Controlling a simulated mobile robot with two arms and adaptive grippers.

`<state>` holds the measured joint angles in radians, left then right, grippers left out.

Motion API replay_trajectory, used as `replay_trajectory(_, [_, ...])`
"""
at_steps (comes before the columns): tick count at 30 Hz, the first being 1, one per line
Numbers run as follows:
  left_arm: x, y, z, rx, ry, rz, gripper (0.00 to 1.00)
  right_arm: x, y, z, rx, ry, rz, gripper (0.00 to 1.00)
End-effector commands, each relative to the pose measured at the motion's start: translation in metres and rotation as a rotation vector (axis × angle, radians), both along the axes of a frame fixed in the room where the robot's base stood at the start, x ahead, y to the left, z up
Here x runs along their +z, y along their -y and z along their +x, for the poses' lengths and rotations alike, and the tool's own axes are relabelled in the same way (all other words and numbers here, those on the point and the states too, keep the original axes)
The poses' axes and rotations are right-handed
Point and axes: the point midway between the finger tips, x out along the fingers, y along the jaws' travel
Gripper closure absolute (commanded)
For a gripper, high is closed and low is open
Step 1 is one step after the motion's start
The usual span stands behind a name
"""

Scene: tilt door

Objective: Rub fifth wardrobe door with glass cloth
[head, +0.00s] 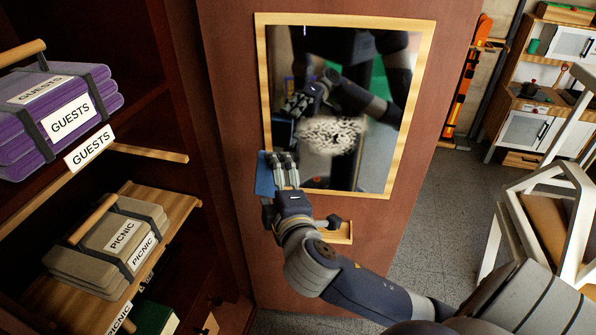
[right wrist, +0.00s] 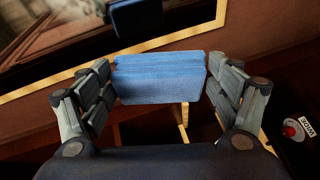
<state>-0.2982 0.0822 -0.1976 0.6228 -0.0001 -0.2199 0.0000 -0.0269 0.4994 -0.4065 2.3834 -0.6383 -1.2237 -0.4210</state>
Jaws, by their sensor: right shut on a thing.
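The open reddish-brown wardrobe door (head: 225,100) carries a mirror (head: 385,165) in a pale wooden frame. A speckled white patch (head: 335,135) shows on the mirror's middle. My right gripper (head: 284,166) is at the mirror's lower left, shut on a blue glass cloth (head: 264,178). In the right wrist view, the folded cloth (right wrist: 160,78) sits between the fingers of the gripper (right wrist: 165,85). A gap shows between the cloth and its blue reflection, so it looks apart from the glass. Which door counts as fifth cannot be told. My left gripper is not in view.
Wardrobe shelves (head: 180,210) at left hold purple (head: 60,110) and beige (head: 110,245) strapped bundles. White-framed furniture (head: 545,205) stands at right. Grey floor (head: 440,200) is clear right of the door.

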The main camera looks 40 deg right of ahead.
Motion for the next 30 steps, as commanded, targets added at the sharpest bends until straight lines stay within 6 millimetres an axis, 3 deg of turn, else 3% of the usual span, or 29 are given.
replay_trajectory(6, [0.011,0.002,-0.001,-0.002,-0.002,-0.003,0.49,0.017,0.021,-0.025,0.001,0.112,-0.097,0.36])
replay_trajectory(13, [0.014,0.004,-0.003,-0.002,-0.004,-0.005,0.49,0.028,0.03,-0.038,-0.014,0.175,-0.149,0.36])
replay_trajectory(30, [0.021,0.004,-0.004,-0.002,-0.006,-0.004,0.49,0.029,0.062,-0.003,-0.013,0.179,-0.156,0.36])
